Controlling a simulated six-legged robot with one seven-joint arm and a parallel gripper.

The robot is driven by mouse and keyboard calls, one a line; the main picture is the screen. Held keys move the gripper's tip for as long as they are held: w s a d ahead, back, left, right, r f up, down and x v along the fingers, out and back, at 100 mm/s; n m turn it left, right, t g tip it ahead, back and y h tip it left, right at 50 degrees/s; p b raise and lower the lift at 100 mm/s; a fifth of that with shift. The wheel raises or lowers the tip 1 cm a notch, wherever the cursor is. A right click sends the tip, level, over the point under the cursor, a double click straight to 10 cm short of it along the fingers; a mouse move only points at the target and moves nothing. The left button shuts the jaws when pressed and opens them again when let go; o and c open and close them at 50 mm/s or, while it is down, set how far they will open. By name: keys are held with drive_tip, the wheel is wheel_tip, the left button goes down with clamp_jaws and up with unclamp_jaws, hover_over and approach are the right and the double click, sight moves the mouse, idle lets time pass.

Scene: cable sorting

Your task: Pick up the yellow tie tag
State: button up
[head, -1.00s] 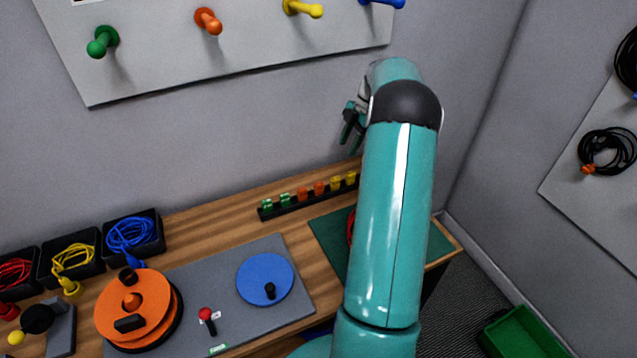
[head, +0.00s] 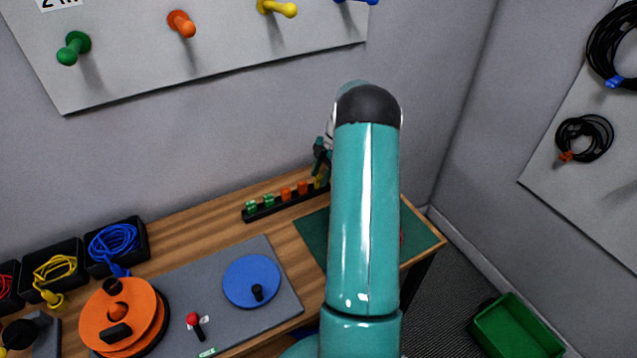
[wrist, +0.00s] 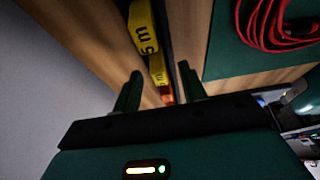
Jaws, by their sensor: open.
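A black rack (head: 268,211) on the wooden bench holds a row of green, orange and yellow tie tags. One yellow tie tag (head: 319,183) shows just left of my arm in the head view. In the wrist view, one yellow tag with "5 m" on it (wrist: 143,28) is near the top, and another yellow tag (wrist: 158,70) lies nearer my fingers. My gripper (wrist: 160,72) is open, with one finger on either side of the tag row in the picture. In the head view, my gripper (head: 320,158) is partly hidden by my arm, above the rack's right end. I cannot tell whether it touches a tag.
A red cable (wrist: 272,24) lies on a green mat (wrist: 223,55) beside the rack. An orange reel (head: 122,312), a blue disc (head: 240,279) and cable bins (head: 50,268) are on the left. The wall with the peg board (head: 200,70) is close behind the rack.

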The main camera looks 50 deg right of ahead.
drive_tip(key=shift+x, duration=0.9)
clamp_jaws()
drive_tip(key=shift+r, duration=0.15)
